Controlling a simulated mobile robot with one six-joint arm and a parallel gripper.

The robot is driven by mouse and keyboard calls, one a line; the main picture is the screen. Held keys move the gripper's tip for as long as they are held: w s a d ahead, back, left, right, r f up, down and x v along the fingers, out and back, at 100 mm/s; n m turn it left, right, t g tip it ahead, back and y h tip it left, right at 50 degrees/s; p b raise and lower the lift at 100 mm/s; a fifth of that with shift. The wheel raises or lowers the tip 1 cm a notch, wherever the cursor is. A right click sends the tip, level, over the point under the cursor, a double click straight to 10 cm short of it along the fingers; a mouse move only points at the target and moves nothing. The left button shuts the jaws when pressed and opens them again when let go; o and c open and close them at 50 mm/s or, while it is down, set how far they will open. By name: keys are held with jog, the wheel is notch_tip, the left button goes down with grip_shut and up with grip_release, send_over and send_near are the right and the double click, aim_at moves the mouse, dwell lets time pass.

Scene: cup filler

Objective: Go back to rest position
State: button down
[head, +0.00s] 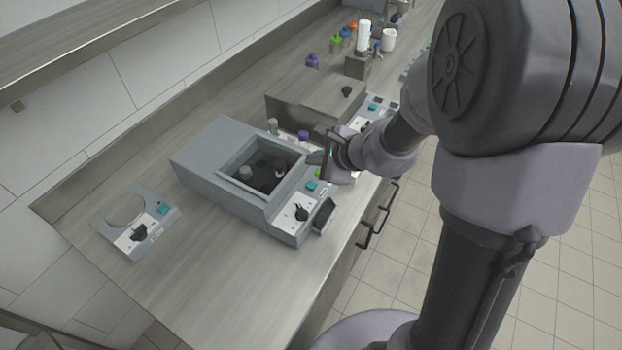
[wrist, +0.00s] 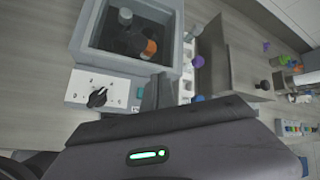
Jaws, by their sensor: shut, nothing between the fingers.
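My gripper (head: 316,157) is at the right rim of the grey machine (head: 215,155), above the counter. Its fingers are shut with nothing held. In the wrist view my gripper (wrist: 157,92) shows at the machine's corner, with its dark body across the bottom. The machine has an open square well (head: 262,166) with dark cups or holders inside. In the wrist view, an orange-banded container (wrist: 148,48) and a grey-topped one (wrist: 125,16) stand in that well.
A flat device with a round plate (head: 126,209) sits at the left. A box-like unit (head: 315,98), a purple-capped bottle (head: 312,61) and a white bottle (head: 363,37) stand farther back. The front left of the counter (head: 185,285) is bare. Cabinet handles (head: 364,236) stick out at the front edge.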

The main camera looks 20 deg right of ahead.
jog(key=shift+f, duration=0.1)
jog(key=s+a+r+n+g+y, duration=0.1)
jog(key=s+a+r+n+y, duration=0.1)
jog(key=s+a+r+n, duration=0.7)
jog(key=s+d+r+n+h, duration=0.1)
jog(key=s+n, duration=0.1)
jog(key=s, duration=0.3)
jog(key=s+d+r+n+g+h+b, duration=0.1)
jog(key=s+d+n, duration=0.1)
jog(key=s, duration=0.3)
jog(key=s+d+r+n+h, duration=0.1)
jog(key=s+n+h, duration=0.1)
jog(key=s+n, duration=0.2)
jog(key=shift+s+d+b, duration=0.3)
jog(key=shift+s, duration=0.45)
